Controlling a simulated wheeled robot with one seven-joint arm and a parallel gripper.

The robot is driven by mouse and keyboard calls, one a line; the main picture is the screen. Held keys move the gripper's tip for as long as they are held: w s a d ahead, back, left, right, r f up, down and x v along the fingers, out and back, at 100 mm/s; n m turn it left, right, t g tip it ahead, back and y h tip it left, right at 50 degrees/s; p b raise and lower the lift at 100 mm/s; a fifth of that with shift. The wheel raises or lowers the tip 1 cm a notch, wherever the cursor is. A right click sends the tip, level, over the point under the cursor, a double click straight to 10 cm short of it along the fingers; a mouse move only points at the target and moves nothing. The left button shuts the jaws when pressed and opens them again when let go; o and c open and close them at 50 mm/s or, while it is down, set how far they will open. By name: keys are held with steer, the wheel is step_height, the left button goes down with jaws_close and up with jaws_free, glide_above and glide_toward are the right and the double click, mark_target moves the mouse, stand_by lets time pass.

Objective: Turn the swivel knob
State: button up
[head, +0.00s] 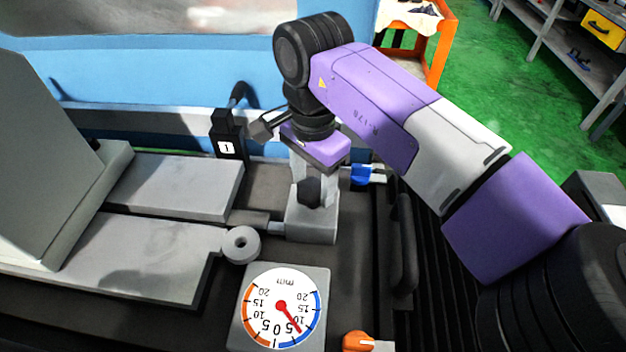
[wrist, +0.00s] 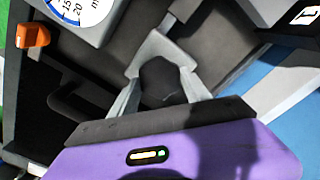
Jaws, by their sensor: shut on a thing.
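A dark, faceted knob (head: 309,192) stands on a light grey block (head: 311,225) on the machine bed. It also shows in the wrist view (wrist: 161,82), standing between the two fingers. My gripper (head: 311,181) points down over the block from above and is shut on this knob, one pale finger on each side. The purple gripper body sits above it and my arm reaches in from the right. The exact finger contact is partly hidden by the knob and the gripper body.
A round dial gauge (head: 281,308) with a red needle lies in front. An orange knob (head: 357,341) and a blue knob (head: 361,175) are nearby. A black block with a white label (head: 227,148) stands left of my gripper. Grey slabs (head: 180,185) fill the left; a dark handle (head: 404,250) is at right.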

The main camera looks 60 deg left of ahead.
steer(key=m, duration=0.6)
steer(key=shift+w, duration=0.1)
steer(key=m, duration=0.6)
steer(key=shift+m, duration=0.3)
steer(key=m, duration=0.6)
steer(key=shift+m, duration=0.3)
steer(key=m, duration=0.6)
steer(key=shift+m, duration=0.3)
steer(key=o, duration=1.4)
